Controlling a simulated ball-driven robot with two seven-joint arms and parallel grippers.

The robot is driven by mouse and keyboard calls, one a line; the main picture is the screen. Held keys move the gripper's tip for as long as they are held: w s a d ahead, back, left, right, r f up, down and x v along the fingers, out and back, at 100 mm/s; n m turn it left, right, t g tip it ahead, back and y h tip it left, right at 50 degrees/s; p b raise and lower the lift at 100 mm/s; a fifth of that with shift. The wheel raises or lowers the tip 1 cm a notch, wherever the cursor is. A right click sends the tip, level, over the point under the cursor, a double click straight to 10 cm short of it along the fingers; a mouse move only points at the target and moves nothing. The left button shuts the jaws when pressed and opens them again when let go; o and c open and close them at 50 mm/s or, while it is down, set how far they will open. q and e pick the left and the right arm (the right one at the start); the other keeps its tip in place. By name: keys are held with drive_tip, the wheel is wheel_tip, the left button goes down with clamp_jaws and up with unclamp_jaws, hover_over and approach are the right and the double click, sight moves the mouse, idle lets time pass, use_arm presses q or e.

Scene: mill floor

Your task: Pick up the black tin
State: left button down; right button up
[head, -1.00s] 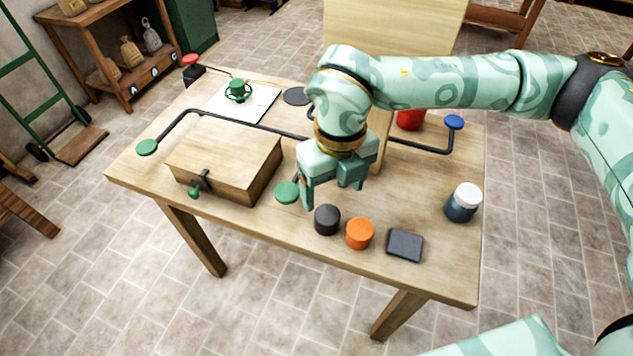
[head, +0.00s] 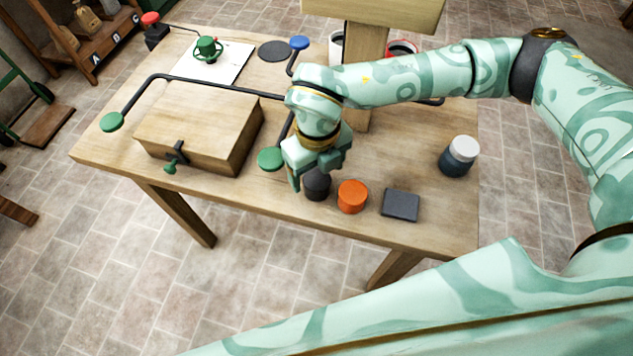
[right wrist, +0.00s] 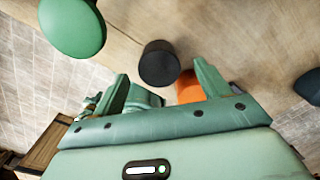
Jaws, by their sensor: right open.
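The black tin (head: 317,186) stands upright near the front edge of the wooden table, just left of an orange tin (head: 352,196). Its top is partly hidden by my right gripper (head: 313,180) in the head view. In the right wrist view the black tin (right wrist: 159,64) lies ahead of the open fingers of the right gripper (right wrist: 163,80), between their lines. The jaws look empty. The orange tin (right wrist: 189,88) shows partly behind the right finger. My left gripper is not in view.
A dark flat block (head: 400,205) and a white-lidded jar (head: 459,156) stand to the right. A green round knob (head: 271,158) is close left of my gripper. A wooden box (head: 200,127) sits on the left. A wooden post (head: 366,75) rises behind.

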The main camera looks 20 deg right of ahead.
sight(317, 179)
wheel_tip(317, 179, down, 4)
drive_tip(key=shift+f+b, duration=0.2)
drive_tip(key=shift+b, duration=0.35)
drive_tip(key=shift+r, duration=0.1)
drive_tip(key=c, duration=1.1)
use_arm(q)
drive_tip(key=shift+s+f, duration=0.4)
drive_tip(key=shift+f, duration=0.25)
